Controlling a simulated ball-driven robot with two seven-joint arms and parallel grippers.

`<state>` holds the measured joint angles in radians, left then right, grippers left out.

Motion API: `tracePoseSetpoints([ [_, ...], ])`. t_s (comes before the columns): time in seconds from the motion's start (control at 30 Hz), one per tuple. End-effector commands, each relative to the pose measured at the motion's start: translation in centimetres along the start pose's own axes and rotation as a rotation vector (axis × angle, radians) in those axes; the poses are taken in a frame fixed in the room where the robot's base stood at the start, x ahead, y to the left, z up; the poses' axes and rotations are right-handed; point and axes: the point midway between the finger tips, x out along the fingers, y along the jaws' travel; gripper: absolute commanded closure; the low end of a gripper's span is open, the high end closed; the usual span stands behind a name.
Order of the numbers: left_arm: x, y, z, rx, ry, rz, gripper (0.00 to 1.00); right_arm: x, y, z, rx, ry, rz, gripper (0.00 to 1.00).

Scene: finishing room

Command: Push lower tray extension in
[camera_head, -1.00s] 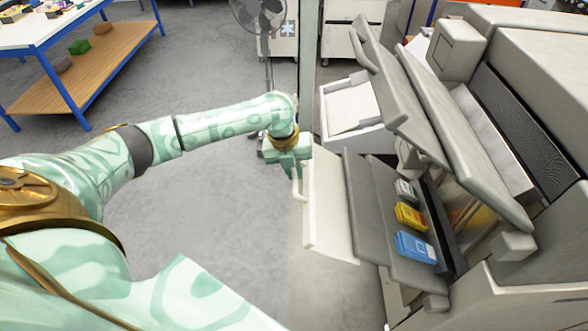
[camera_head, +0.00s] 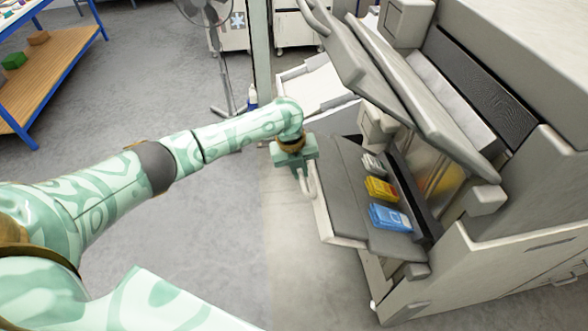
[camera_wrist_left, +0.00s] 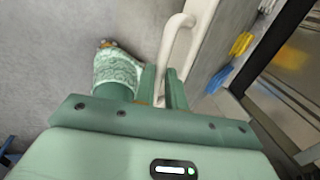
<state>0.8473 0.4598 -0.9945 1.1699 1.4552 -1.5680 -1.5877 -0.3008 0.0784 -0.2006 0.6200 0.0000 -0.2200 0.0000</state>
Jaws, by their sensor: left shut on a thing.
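The printer's lower tray (camera_head: 345,190) is a sloping grey panel. The lower tray extension (camera_head: 323,222) shows as a pale edge along the tray's left side, with a white loop handle (camera_head: 313,188). In the left wrist view the handle (camera_wrist_left: 178,38) curves up from between my fingers. My left gripper (camera_head: 303,174) is shut on the handle; its fingers also show in the left wrist view (camera_wrist_left: 164,90). My gripper hides part of the handle. My right gripper is in neither view.
Grey, yellow and blue packets (camera_head: 390,217) lie on the lower tray. A raised grey panel (camera_head: 365,75) hangs above it on the large grey machine (camera_head: 540,190). A fan (camera_head: 222,60) and a blue-framed bench (camera_head: 50,75) stand behind. The floor at left is clear.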

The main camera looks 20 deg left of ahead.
Motion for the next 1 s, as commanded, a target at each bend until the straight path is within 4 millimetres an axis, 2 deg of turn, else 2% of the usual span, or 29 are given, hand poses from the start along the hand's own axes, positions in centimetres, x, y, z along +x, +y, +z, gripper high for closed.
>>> tracePoseSetpoints([
  [0.07, 0.2, 0.0, -0.2, 0.000, 0.005, -0.001, 1.00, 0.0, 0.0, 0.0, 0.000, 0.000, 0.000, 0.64],
  [0.1, 0.2, 0.0, -0.2, 0.000, 0.005, -0.001, 0.85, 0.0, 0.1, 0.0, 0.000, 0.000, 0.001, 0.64],
  [0.17, 0.2, 0.0, -0.2, 0.000, 0.006, -0.002, 0.68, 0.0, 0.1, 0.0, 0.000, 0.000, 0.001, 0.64],
  [0.2, 0.2, 0.0, -0.2, 0.000, 0.005, -0.002, 0.66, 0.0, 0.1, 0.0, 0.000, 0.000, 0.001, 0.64],
  [0.47, 0.0, 0.0, -0.1, 0.000, 0.003, -0.001, 0.66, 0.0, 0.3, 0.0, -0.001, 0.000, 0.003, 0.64],
  [0.57, -0.8, 0.0, -0.1, 0.001, 0.002, -0.003, 0.66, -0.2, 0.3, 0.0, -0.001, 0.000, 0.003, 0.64],
  [0.67, -2.6, -0.1, 0.0, 0.002, 0.001, -0.003, 0.66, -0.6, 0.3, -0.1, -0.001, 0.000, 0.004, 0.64],
  [1.0, -11.6, -0.1, 0.1, 0.001, 0.000, -0.002, 0.66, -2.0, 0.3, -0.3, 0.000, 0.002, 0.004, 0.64],
])
